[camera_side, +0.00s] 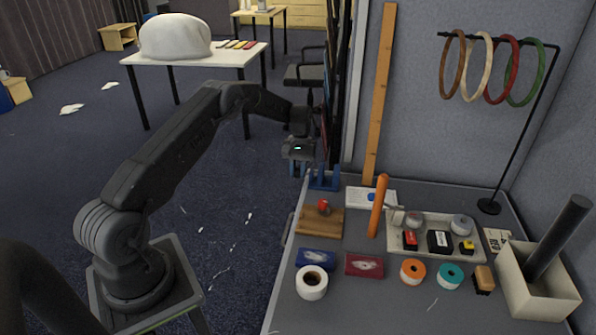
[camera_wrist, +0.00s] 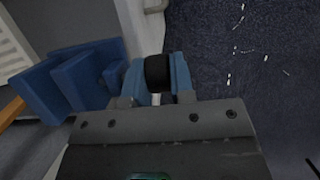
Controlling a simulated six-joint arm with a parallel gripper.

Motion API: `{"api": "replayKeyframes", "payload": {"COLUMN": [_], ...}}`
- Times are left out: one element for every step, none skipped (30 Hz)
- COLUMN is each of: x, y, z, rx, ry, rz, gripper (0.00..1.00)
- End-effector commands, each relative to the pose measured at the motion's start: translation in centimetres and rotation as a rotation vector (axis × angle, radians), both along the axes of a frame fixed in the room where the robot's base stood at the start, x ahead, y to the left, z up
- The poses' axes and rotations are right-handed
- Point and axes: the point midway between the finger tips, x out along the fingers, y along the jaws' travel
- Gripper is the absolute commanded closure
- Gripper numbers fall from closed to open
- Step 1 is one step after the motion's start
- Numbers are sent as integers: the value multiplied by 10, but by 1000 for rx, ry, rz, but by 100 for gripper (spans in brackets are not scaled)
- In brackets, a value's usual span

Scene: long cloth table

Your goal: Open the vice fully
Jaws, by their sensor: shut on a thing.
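The blue vice (camera_side: 325,180) stands at the table's back left corner. In the wrist view its blue blocks (camera_wrist: 82,80) lie at the left, close together; I cannot tell exactly how wide the jaw gap is. My gripper (camera_side: 300,170) is at the vice's left side, just off the table edge. In the wrist view my gripper (camera_wrist: 160,78) has its two blue fingers on either side of a black knob (camera_wrist: 158,72), shut on it. The knob is in line with the vice blocks. Its link to the vice is hidden behind the left finger.
A wooden board with a red-topped thing (camera_side: 322,209) lies in front of the vice. An orange upright stick (camera_side: 378,205) and a tray (camera_side: 470,256) of small items stand to the right. A wooden plank (camera_side: 380,90) leans behind. Open floor lies left of the table.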

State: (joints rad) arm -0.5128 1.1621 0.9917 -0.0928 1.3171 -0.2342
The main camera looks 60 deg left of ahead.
Motion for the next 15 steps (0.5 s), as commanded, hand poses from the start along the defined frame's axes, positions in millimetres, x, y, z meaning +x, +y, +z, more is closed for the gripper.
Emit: {"api": "replayKeyframes", "payload": {"x": [1,1,1,1,1,1,1,1,2,1,2,2,2,2,2], "y": [1,1,1,1,1,1,1,1,1,1,1,1,1,1,1], "z": [0,-1,0,-1,-1,0,-1,0,0,-1,0,0,0,0,0], "rx": [-19,-31,-45,-56,-66,-77,-86,-95,-105,-112,-117,-124,-129,-134,-137], "ry": [17,28,43,54,64,76,85,93,102,109,115,122,127,132,134], "rz": [2,1,1,0,0,0,0,0,1,1,1,1,1,1,1], "gripper": [100,100,100,100,100,100,100,100,100,100,100,100,100,100,100]}}
